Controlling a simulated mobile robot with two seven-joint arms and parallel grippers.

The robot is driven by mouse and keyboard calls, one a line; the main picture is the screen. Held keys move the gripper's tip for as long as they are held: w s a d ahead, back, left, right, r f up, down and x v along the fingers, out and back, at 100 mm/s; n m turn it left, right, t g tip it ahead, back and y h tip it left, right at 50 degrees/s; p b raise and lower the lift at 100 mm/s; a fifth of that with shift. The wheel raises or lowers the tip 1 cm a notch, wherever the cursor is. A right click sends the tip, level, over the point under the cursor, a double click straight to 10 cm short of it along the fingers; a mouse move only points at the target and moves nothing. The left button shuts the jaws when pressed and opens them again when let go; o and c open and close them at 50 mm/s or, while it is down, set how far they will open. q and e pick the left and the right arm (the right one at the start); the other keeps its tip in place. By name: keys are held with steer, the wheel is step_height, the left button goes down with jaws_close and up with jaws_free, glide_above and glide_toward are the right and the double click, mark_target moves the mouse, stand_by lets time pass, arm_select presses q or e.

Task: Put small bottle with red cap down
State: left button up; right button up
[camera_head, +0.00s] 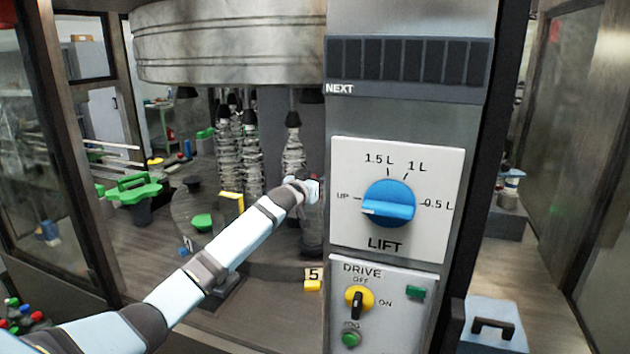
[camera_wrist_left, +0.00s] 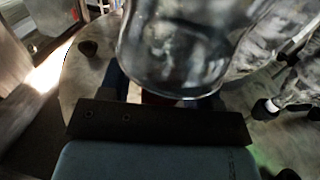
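My left arm reaches in from the left in the head view. Its wrist ends beside the control panel's left edge, and the left gripper (camera_head: 312,190) is mostly hidden there. In the left wrist view the fingers of the left gripper (camera_wrist_left: 163,97) stand either side of a dark red part, which looks like the cap of the small bottle with red cap (camera_wrist_left: 160,98). The rest of that bottle is hidden in this view. A large clear bottle (camera_wrist_left: 185,45) fills the view just above and in front of the fingers. My right gripper is not in view.
The control panel (camera_head: 405,120) with a blue lift knob (camera_head: 388,204) stands close on the right. Clear bottles (camera_head: 293,150) stand under black nozzles below the metal drum (camera_head: 230,45). A yellow "5" marker (camera_head: 312,280) and a green piece (camera_head: 202,222) lie around the round platform.

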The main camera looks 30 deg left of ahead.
arm_select(q)
steer(key=s+b, duration=0.2)
steer(key=s, duration=1)
steer(key=shift+d+b, duration=0.3)
steer(key=shift+r, duration=0.1)
